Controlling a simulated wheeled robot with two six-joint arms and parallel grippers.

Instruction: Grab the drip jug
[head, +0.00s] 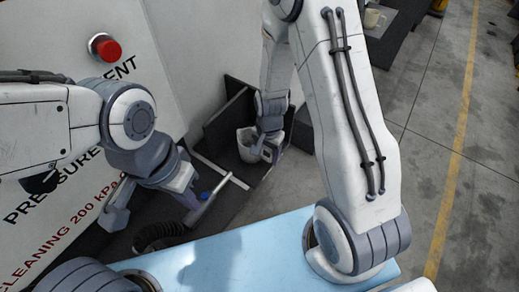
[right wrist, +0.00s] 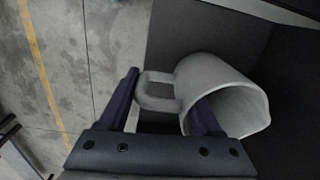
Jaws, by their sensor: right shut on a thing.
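The drip jug (head: 246,146) is a pale grey jug standing by a dark shelf in the middle of the head view. In the right wrist view the jug (right wrist: 222,82) lies tilted in the picture, its mouth toward the lower right and its handle toward the left. My right gripper (head: 269,150) is shut on the jug. In the right wrist view one finger is left of the handle and the other overlaps the jug's body near the mouth. My left gripper (head: 155,208) appears open and empty, in front of the white lettered panel.
A red button (head: 104,47) sits on the white panel (head: 185,60). A metal bar with a blue part (head: 205,195) and a black ribbed hose (head: 158,235) are near my left gripper. Bare floor lies right.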

